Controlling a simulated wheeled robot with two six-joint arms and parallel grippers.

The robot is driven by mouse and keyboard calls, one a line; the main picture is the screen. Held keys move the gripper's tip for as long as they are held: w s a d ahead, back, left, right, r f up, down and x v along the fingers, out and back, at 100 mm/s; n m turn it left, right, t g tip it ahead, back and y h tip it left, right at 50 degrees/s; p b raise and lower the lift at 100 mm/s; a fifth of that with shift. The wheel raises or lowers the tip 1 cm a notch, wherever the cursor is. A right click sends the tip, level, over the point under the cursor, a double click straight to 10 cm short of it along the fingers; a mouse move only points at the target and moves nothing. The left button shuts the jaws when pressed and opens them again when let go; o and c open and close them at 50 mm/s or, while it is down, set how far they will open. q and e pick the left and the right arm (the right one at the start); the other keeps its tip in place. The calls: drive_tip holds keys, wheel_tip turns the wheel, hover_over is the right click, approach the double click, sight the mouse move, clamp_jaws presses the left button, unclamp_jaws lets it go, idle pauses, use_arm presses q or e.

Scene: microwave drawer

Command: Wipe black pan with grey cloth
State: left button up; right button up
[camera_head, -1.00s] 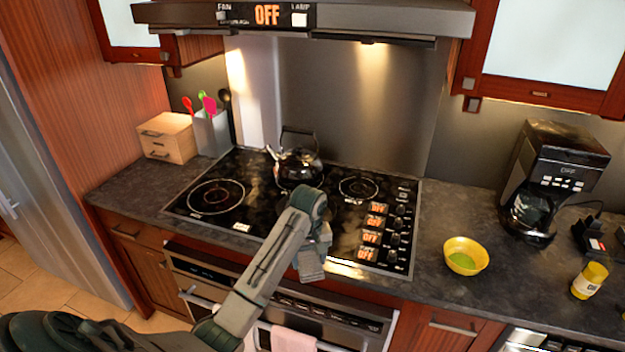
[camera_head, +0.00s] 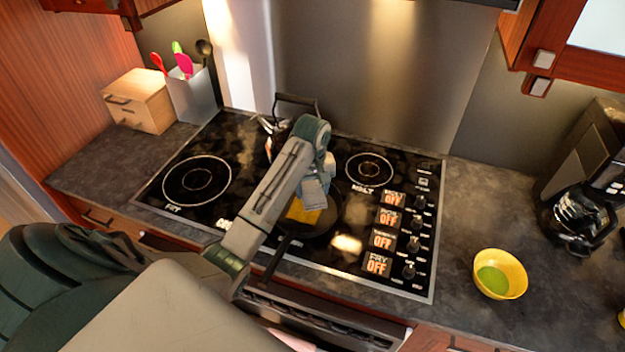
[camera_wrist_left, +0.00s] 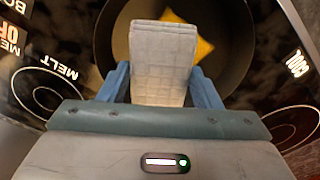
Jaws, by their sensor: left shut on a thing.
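The black pan (camera_head: 325,226) sits on the cooktop, partly hidden by my left arm. Its handle (camera_head: 276,260) points toward the front edge. A yellow-orange patch (camera_head: 303,213) lies inside the pan. My left gripper (camera_head: 318,178) is over the pan, shut on the grey cloth (camera_head: 314,195). In the left wrist view the pale grey cloth (camera_wrist_left: 164,55) is folded between the blue fingers, in front of the pan's round interior (camera_wrist_left: 236,62). The yellow patch (camera_wrist_left: 205,48) shows beside the cloth. Whether the cloth touches the pan I cannot tell. My right gripper is not in view.
A kettle (camera_head: 280,133) stands behind my left arm on the cooktop (camera_head: 232,138). Control knobs (camera_head: 413,244) line its right side. A yellow bowl (camera_head: 515,270) and a coffee maker (camera_head: 585,200) stand to the right. A utensil holder (camera_head: 192,97) and wooden box (camera_head: 140,100) are at left.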

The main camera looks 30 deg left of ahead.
use_arm(q)
drive_tip(key=shift+s+f, duration=0.1)
drive_tip(key=shift+f, duration=0.3)
drive_tip(key=shift+w+a+f, duration=0.1)
drive_tip(key=shift+w+f, duration=0.1)
drive_tip(key=shift+f, duration=1.9)
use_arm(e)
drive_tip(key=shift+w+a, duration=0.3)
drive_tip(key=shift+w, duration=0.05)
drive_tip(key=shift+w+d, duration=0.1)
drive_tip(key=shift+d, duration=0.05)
use_arm(q)
drive_tip(key=shift+f, duration=0.35)
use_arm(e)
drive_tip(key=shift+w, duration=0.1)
use_arm(q)
drive_tip(key=shift+f, duration=0.25)
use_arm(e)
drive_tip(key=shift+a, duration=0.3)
